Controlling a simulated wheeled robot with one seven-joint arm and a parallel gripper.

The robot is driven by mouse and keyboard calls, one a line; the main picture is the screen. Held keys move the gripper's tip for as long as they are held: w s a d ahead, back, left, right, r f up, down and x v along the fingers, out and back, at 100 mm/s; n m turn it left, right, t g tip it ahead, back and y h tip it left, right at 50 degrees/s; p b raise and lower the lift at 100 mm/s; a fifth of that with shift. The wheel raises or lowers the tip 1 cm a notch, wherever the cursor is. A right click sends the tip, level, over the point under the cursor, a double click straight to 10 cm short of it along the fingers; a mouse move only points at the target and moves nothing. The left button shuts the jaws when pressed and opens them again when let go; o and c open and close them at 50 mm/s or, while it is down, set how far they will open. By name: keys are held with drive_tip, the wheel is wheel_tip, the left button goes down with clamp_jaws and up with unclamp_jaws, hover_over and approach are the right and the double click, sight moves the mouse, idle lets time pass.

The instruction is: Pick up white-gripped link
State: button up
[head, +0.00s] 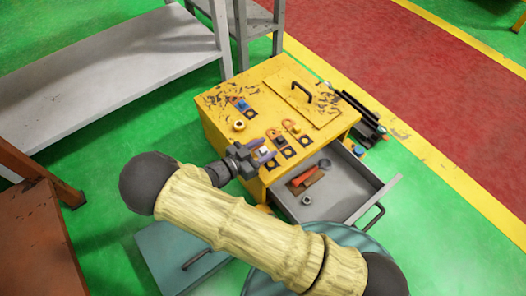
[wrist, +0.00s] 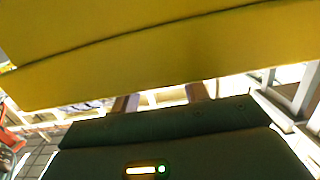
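My gripper (head: 246,158) is at the front left edge of the yellow cabinet (head: 222,128), close to the small parts on its top. In the wrist view my gripper (wrist: 160,97) has two brown fingers apart, with nothing seen between them. A yellow surface fills the top of that view and hides the fingertips. On the cabinet top, small links stand on dark square pads: an orange one (head: 289,125), another orange one (head: 273,133) and a blue one (head: 241,104). A pale piece (head: 263,151) shows right beside my gripper. I cannot tell which link is white-gripped.
A grey bench (head: 110,70) stands to the left.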

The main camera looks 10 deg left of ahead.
sight(263, 149)
clamp_jaws()
wheel_tip(263, 149, up, 10)
drive_tip(key=p, duration=0.6)
idle(0.6)
